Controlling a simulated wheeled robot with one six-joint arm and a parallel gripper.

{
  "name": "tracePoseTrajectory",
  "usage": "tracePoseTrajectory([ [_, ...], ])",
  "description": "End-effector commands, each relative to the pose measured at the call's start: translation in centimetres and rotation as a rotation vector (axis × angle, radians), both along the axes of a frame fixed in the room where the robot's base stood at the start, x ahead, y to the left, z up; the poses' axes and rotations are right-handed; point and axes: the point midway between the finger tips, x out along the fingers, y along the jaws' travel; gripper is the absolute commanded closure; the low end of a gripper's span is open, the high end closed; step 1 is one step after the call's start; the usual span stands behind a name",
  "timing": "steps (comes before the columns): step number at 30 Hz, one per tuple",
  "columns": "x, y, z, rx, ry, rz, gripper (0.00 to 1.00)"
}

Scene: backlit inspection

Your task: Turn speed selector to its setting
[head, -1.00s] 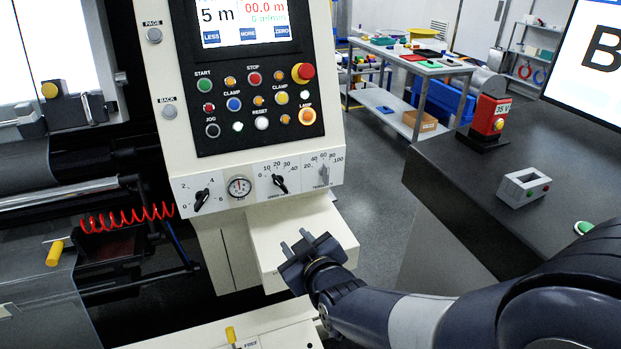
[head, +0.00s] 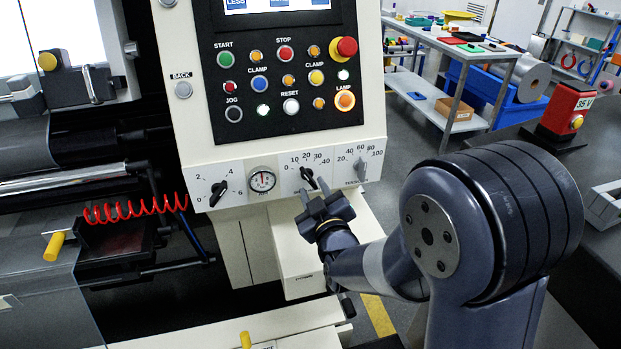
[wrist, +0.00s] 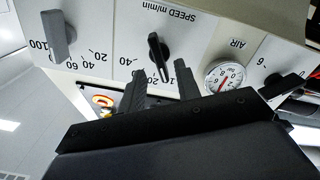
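The speed selector (head: 308,177) is a black pointer knob in the middle of the panel's lower strip. It also shows in the wrist view (wrist: 157,52), upside down, under the lettering "SPEED m/min". Its pointer end lies near the 10 and 20 marks; the fingers partly hide the scale there, so I cannot read it exactly. My gripper (head: 317,190) is just below the knob in the head view. In the wrist view my gripper (wrist: 162,72) has its two fingers apart, with the knob just beyond the gap between them. Nothing is held, and I see no contact.
A black knob (head: 218,192) and a round air gauge (head: 262,181) sit left of the selector. A grey tension knob (head: 360,170) sits close on the right. Buttons and a red stop knob (head: 347,47) are above. A white box (head: 300,265) juts out below.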

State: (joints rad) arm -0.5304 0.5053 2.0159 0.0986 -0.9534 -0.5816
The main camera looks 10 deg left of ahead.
Motion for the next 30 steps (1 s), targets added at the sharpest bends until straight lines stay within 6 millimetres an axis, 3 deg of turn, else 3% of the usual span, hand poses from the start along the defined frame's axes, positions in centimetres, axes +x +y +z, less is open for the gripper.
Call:
tracePoseTrajectory([
  [7, 2.8, 1.4, 0.1, 0.000, 0.001, -0.001, 0.68],
  [19, 3.5, 1.7, 0.0, 0.001, 0.000, 0.000, 0.68],
  [30, 3.5, 1.7, 0.0, 0.001, 0.000, 0.000, 0.98],
])
